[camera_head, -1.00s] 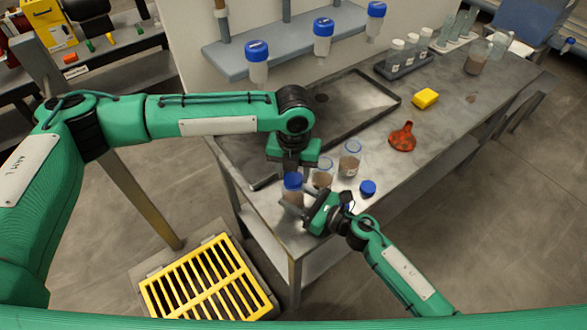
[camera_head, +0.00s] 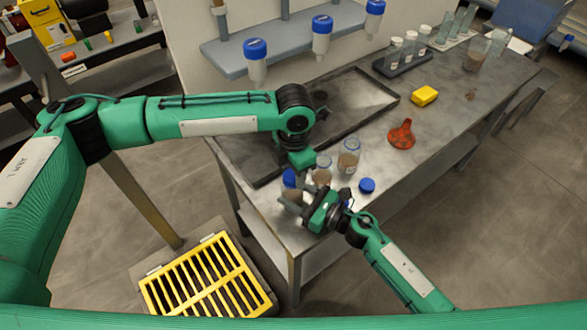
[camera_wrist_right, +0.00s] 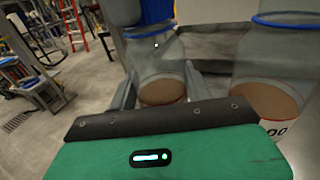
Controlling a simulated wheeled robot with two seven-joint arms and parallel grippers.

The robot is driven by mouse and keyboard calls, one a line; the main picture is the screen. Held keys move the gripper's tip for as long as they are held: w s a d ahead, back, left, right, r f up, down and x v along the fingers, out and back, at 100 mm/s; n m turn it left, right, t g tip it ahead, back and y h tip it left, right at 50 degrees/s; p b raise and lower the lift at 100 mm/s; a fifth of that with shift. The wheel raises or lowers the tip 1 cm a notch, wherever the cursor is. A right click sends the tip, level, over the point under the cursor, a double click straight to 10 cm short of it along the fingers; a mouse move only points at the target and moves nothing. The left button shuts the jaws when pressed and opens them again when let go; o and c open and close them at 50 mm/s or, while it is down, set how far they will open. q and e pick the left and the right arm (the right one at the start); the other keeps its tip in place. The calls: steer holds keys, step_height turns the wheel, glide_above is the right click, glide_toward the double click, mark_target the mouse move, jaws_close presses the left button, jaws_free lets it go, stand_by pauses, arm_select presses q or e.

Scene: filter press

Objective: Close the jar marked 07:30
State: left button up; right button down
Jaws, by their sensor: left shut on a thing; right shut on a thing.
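A clear jar (camera_head: 291,195) with brown contents stands at the table's near left corner; it also shows in the right wrist view (camera_wrist_right: 160,75). No 07:30 mark is legible on it. My right gripper (camera_head: 296,205) is shut on this jar, its fingers on either side of the body. A blue lid (camera_head: 289,177) is at the jar's mouth; it also shows in the wrist view (camera_wrist_right: 156,12). I cannot tell whether it is fully seated. My left gripper (camera_head: 292,170) points down from above and is shut on the lid; its fingertips are partly hidden.
Two open jars (camera_head: 322,172) (camera_head: 349,156) stand close to the right. A loose blue lid (camera_head: 367,185), an orange funnel-like piece (camera_head: 401,134) and a yellow block (camera_head: 424,96) lie on the table. A shallow dark-rimmed tray (camera_head: 385,112) lies behind.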

arm_select(q)
steer(key=o, duration=0.9)
steer(key=shift+r, duration=0.1)
steer(key=shift+r, duration=2.2)
steer(key=shift+c, duration=0.3)
